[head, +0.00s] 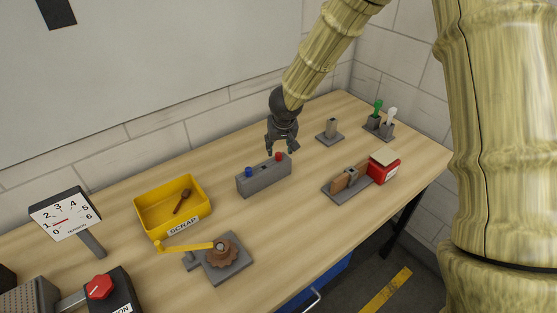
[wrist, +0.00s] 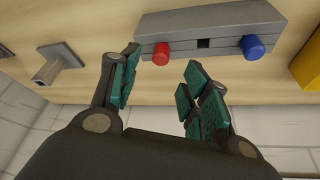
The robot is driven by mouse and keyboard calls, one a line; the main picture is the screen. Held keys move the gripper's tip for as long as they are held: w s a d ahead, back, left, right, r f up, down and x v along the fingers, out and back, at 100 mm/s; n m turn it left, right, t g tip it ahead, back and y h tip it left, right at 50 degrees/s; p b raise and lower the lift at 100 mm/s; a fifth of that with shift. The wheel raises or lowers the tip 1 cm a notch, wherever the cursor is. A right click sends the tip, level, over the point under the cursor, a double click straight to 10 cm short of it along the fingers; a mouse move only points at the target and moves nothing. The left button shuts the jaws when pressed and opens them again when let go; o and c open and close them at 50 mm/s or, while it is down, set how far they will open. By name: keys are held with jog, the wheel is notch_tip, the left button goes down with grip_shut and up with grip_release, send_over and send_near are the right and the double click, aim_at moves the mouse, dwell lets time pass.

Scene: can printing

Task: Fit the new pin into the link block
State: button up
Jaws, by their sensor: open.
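My gripper (head: 282,149) is open and empty, pointing down behind a long grey block (head: 262,182) on the bench. In the wrist view the open fingers (wrist: 163,66) show nothing between them; the block (wrist: 212,22) lies beyond their tips. A grey post (head: 331,126) stands on a square plate at the right. Another grey base (head: 345,190) carries a brown plate and a small grey piece. I cannot tell which is the link block or the new pin.
A yellow scrap bin (head: 153,225) holds a brown rod-like part (head: 182,202). A brown gear with a yellow crank (head: 190,246) is in front. A red box (head: 384,170) and a stand with green (head: 378,107) and white (head: 391,115) pieces are at the right.

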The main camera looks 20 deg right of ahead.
aim_at(279, 154)
jog(key=shift+x, duration=2.55)
jog(key=shift+s, duration=0.15)
grip_shut()
